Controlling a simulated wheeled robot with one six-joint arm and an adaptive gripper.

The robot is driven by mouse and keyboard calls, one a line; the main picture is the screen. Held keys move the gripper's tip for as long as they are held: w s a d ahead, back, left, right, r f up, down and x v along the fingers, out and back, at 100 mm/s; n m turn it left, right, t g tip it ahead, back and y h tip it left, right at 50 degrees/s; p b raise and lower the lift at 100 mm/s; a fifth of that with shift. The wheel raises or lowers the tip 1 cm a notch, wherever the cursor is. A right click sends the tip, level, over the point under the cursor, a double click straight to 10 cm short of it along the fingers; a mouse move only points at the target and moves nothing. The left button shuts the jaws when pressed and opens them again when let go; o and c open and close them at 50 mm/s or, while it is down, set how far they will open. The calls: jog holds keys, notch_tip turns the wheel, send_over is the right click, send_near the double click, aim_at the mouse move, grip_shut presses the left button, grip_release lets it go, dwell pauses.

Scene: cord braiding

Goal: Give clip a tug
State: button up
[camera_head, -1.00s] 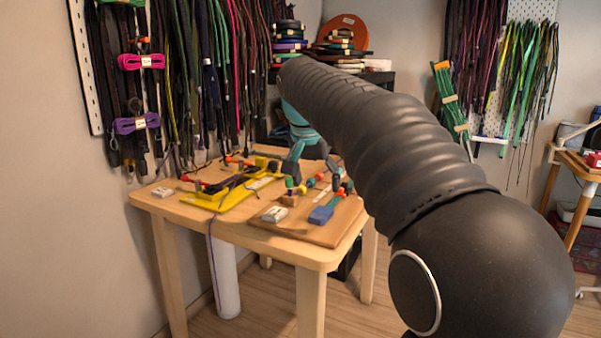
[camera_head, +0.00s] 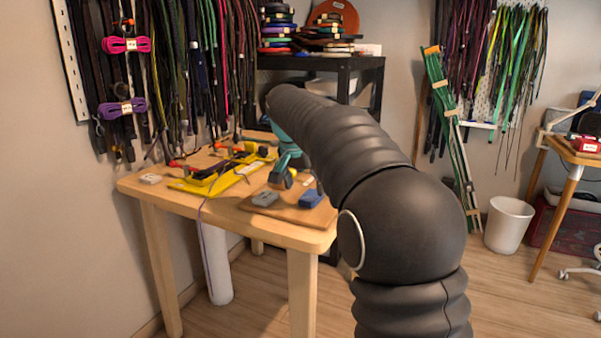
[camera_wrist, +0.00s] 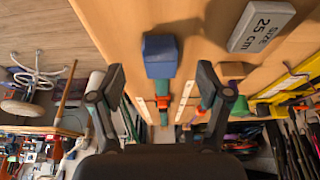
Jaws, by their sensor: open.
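My gripper (camera_wrist: 161,82) is open and empty in the wrist view, with one finger on each side. A blue block (camera_wrist: 160,56) lies ahead between the fingers, apart from them, with a green strip leading from it. The blue block also shows in the head view (camera_head: 312,198) on a wooden board (camera_head: 290,217) at the table's right end. In the head view my gripper (camera_head: 282,175) is over the board, left of the block and partly hidden by my arm. I cannot tell which piece is the task's clip.
A grey block marked "SIZE 25 cm" (camera_wrist: 261,26) lies beside the blue block. A white block (camera_head: 150,179) lies at the table's (camera_head: 148,191) left edge. A purple cord (camera_head: 201,225) hangs over the front. Cords hang on the wall behind.

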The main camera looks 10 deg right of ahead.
aim_at(308, 199)
jog(key=shift+x, duration=2.05)
jog(key=c, duration=1.4)
